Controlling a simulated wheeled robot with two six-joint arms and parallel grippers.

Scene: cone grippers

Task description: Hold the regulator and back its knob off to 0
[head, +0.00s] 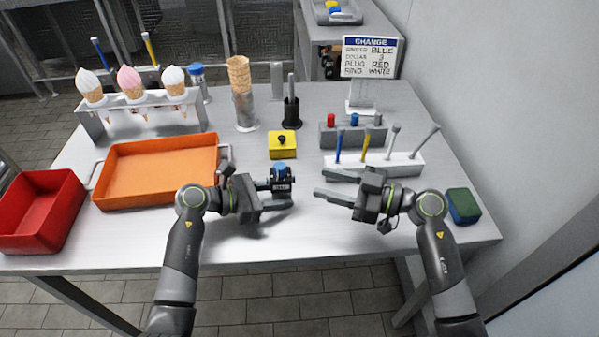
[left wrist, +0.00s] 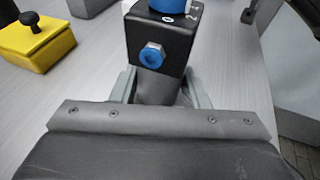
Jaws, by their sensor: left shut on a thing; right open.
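The regulator (head: 281,184) is a small black block with a blue knob (head: 279,169) on top, standing upright at the middle front of the table. In the left wrist view the regulator (left wrist: 162,40) shows a blue hex fitting on its near face and white marks below the knob (left wrist: 175,5), whose top is cut off. My left gripper (head: 283,193) is shut on the regulator's lower part, one finger on each side. My right gripper (head: 322,185) is open and empty, to the right of the regulator and apart from it. The knob's exact setting is too small to read.
A yellow box (head: 283,151) with a black button stands just behind the regulator. An orange tray (head: 158,172) lies left, a white rack (head: 400,166) with several rods right. A sign (head: 369,58) stands at the back. A blue-green sponge (head: 463,206) lies near the right edge.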

